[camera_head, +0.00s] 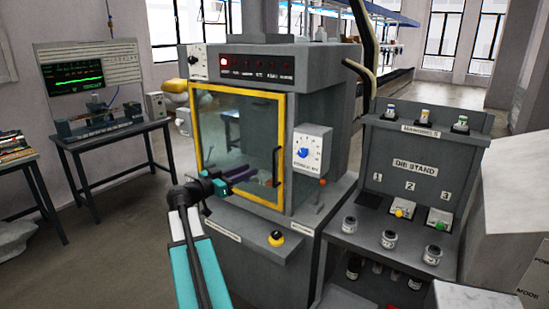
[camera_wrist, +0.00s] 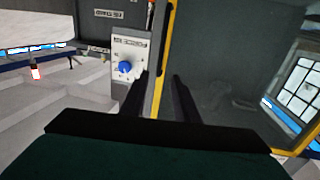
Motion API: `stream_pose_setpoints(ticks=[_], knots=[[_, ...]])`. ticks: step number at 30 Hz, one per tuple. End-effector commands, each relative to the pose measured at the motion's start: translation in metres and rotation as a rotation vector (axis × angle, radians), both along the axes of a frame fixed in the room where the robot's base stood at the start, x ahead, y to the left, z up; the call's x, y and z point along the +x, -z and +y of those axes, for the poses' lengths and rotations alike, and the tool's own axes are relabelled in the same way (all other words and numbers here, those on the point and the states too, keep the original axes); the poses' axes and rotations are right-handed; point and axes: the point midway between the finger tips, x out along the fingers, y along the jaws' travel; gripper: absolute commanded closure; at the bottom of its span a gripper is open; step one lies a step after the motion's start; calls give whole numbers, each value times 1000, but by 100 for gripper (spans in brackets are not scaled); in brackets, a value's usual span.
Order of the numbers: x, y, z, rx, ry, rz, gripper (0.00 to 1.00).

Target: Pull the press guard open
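The press guard (camera_head: 235,130) is a clear panel in a yellow frame on the front of the grey press. It looks closed, flush with the press front. Its dark upright handle (camera_head: 277,166) is on the right side of the frame. My gripper (camera_head: 254,180) is in front of the lower guard, left of the handle. In the wrist view my gripper (camera_wrist: 161,77) has its two dark fingers apart with nothing between them. The guard's yellow edge (camera_wrist: 164,60) shows between and beyond them. I cannot tell how far the fingers are from the handle.
A dial box with a blue knob (camera_head: 312,153) sits right of the guard. A ledge with a yellow button (camera_head: 276,239) juts out below. A grey stand (camera_head: 420,165) with jars is at the right. A table with a monitor (camera_head: 90,75) is at the left, with open floor before it.

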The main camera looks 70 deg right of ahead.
Motion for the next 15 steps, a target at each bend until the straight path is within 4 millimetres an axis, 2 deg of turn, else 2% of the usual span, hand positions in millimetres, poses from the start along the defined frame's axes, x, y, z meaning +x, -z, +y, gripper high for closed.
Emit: stream_pose_setpoints(ticks=[15], knots=[[-2,-3,-4,-5,2,-2,72]])
